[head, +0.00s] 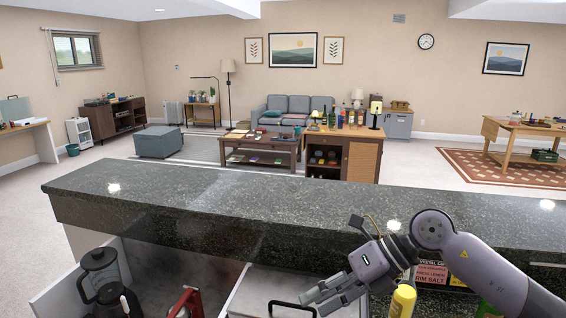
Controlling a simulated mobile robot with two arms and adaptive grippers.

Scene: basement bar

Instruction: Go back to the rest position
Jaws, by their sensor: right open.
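My right gripper (328,294) reaches in from the right with its arm bent over the near side of the dark granite counter (240,205). Its fingers are apart and point down and left. I see nothing held between them. A yellow-topped bottle (402,302) stands just right of the gripper, partly behind my arm. A black handle (290,306) on a pale lid or panel lies just below and left of the fingers. My left gripper is not in view.
Below the counter's near edge stand a dark jug-like appliance (103,275) and a red object (188,303). A red sign (431,272) is behind my arm. The raised counter top is bare. Beyond it are a bottle-topped cabinet (345,160) and a sofa (298,107).

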